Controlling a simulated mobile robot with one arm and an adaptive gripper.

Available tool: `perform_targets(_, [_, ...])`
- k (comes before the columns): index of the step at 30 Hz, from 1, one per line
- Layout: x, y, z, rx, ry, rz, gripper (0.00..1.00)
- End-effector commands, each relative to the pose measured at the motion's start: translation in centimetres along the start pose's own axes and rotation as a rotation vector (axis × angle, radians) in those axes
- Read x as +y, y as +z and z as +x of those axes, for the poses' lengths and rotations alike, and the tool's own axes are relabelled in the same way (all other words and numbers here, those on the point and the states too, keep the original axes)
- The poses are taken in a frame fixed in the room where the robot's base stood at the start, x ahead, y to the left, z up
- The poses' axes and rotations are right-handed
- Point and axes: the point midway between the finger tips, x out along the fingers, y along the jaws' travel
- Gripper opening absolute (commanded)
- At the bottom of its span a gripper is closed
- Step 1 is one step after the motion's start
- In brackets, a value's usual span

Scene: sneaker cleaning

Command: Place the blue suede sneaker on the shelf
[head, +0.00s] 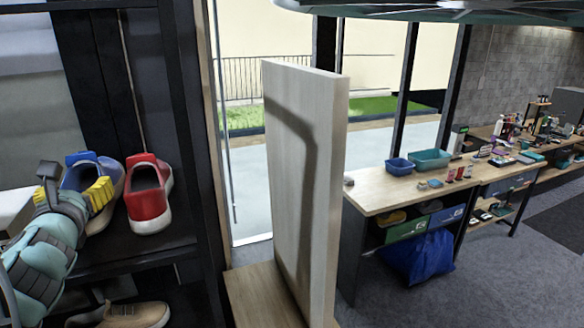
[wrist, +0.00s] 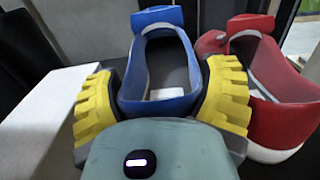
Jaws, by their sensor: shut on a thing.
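The blue suede sneaker (head: 80,177) is at the left in the head view, over a dark shelf (head: 120,258). My gripper (head: 77,190) is shut on this sneaker, its yellow ridged pads on either side of it. In the wrist view the blue sneaker (wrist: 165,65) lies between the two pads of my gripper (wrist: 165,98), its opening facing up. A red sneaker (head: 148,190) stands on the shelf just right of the blue one. I cannot tell whether the blue sole touches the shelf, as my arm hides it.
A tan shoe (head: 125,315) sits on a lower shelf. A dark upright post (head: 185,110) bounds the shelf on the right. A pale wooden panel (head: 305,180) stands beyond it. A white box (wrist: 45,120) is left of my gripper in the wrist view.

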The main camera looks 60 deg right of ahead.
Motion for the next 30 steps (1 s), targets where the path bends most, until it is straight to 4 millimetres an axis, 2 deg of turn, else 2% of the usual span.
perform_targets(2, [-0.3, 0.6, 0.1, -0.009, -0.010, -0.007, 0.33])
perform_targets(15, [-0.3, -2.0, 0.0, 0.004, -0.005, 0.006, 0.32])
perform_targets(27, [-0.4, -2.4, 0.0, 0.002, -0.005, 0.007, 0.32])
perform_targets(28, [-0.3, -2.4, 0.0, 0.003, -0.005, 0.006, 0.80])
perform_targets(30, [-0.3, -2.3, 0.0, 0.003, -0.004, 0.005, 0.88])
